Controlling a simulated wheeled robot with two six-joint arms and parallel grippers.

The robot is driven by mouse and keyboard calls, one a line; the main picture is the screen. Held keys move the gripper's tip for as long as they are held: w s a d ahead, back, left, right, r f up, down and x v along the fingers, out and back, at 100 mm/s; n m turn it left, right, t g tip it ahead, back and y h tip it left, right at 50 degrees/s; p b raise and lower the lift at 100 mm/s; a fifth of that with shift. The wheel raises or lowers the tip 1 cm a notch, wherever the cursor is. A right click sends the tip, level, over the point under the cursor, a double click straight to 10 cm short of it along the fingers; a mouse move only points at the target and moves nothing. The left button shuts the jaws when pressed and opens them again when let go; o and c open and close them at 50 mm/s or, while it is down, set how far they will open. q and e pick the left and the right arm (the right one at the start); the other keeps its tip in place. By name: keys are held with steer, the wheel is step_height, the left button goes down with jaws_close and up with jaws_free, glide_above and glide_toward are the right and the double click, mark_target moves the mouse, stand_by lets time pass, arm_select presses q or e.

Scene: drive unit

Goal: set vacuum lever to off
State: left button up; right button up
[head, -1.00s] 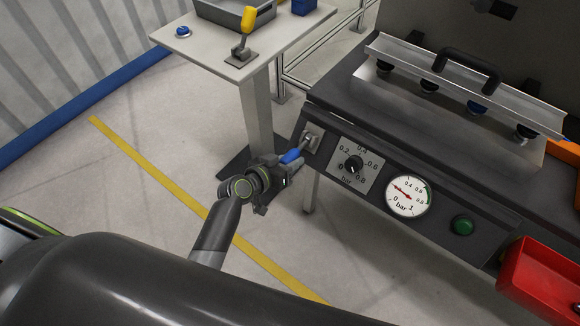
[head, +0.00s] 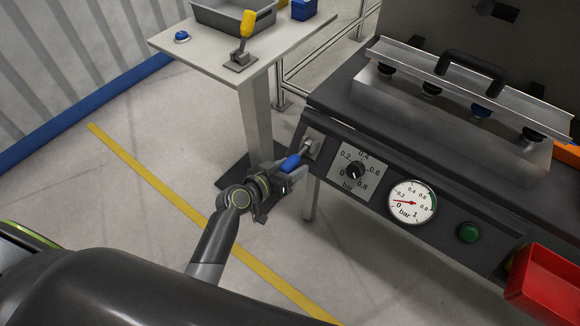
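The vacuum lever has a blue handle (head: 290,163) on a metal mount at the left end of the dark front panel. The handle sticks out from the panel toward the lower left. My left gripper (head: 290,182) is at the handle, with a finger just below and to the right of it. Its fingers are dark and partly hidden, so I cannot tell whether they are closed on the handle. The round pressure gauge (head: 412,202) shows its red needle pointing left, near the low end of the scale. My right gripper is not in view.
A black knob (head: 355,170) and a green button (head: 469,233) sit on the same panel. A red bin (head: 545,285) hangs at the right. A side table (head: 205,50) holds a yellow-handled lever (head: 247,24), a blue button and a grey tray. Floor on the left is clear.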

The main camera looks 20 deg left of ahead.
arm_select(q)
steer(key=b+v, duration=0.1)
steer(key=v, duration=1.6)
steer(key=shift+s+r, duration=0.15)
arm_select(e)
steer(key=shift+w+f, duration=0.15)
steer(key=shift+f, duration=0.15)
arm_select(q)
steer(key=shift+a, duration=0.15)
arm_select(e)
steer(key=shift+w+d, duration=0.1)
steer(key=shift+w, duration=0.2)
